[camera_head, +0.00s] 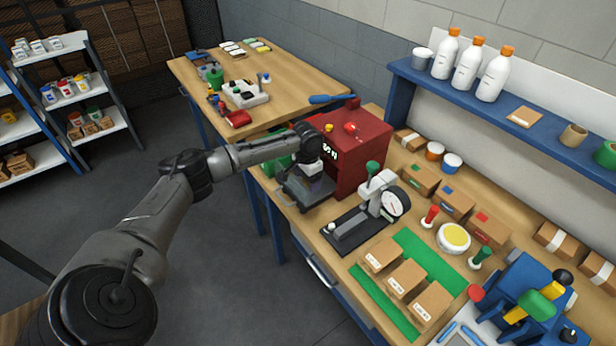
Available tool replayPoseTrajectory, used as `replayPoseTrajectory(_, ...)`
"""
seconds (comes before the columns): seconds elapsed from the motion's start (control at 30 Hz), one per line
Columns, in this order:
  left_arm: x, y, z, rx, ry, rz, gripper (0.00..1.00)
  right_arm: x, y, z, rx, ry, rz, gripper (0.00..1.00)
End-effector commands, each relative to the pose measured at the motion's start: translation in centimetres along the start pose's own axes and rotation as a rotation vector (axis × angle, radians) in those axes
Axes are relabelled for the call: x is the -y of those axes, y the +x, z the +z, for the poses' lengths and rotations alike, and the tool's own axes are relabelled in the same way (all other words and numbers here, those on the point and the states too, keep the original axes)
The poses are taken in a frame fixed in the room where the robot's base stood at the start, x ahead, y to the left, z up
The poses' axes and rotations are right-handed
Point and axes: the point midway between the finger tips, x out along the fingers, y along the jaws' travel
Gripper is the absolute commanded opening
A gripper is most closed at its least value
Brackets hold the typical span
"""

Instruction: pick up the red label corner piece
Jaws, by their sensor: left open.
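A small brown cardboard piece with a red label (488,226) stands on the workbench, right of the middle. It is last in a row with a blue-label piece (453,202) and a green-label piece (419,180). My left arm reaches in from the left. My left gripper (310,172) is open, in front of the red machine (361,148), well to the left of the red-label piece and apart from it. Its fingertips are small and hard to make out against a dark grey part below. My right gripper is not in view.
A grey press with a dial (392,204) stands between my left gripper and the row. Three cardboard boxes (405,280) stand on a green mat (418,254) in front. A yellow-topped round tub (453,238) and red and green handled stamps (480,258) stand close to the red-label piece.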

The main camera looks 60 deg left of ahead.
Motion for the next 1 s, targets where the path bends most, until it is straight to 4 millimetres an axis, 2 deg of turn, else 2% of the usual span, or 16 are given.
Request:
replayPoseTrajectory(0.07, 0.0, 0.0, 0.0, 0.000, 0.000, 0.000, 0.75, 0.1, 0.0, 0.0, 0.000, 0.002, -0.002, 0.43)
replayPoseTrajectory(0.6, 0.0, -0.1, 0.0, 0.000, 0.000, 0.000, 0.24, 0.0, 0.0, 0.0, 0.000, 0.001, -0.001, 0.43)
replayPoseTrajectory(0.87, 0.0, -0.3, 0.0, 0.000, 0.000, 0.000, 0.24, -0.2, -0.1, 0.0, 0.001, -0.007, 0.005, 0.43)
replayPoseTrajectory(1.0, 0.1, -1.9, -0.1, -0.002, 0.000, -0.001, 0.24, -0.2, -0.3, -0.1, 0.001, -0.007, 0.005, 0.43)
